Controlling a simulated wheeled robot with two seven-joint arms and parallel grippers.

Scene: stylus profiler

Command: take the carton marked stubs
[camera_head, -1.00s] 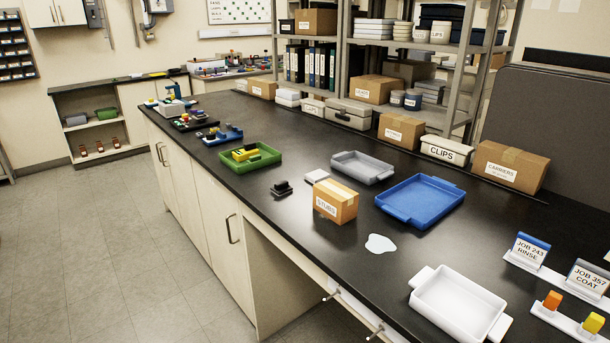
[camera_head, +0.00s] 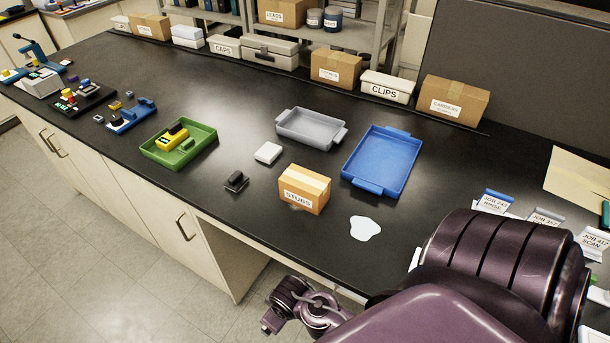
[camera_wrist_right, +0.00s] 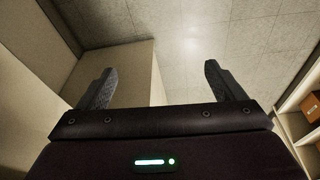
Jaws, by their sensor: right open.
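The carton marked STUBS (camera_head: 304,189) is a small orange-brown box with a pale tape strip on top. It stands upright on the black bench near the front edge, between the blue tray and a small black block. My right arm enters the head view from the lower right. In the right wrist view my right gripper (camera_wrist_right: 162,88) is open and empty, its two fingers apart, with floor and cabinet panels beyond it. The carton does not show in that view. My left gripper is not in view.
A white puddle-like patch (camera_head: 365,228) lies right of the carton. The blue tray (camera_head: 358,181), grey tray (camera_head: 288,132), white block (camera_head: 268,153) and black block (camera_head: 236,181) stand around it. A green tray (camera_head: 207,136) is further left. Boxes line the back.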

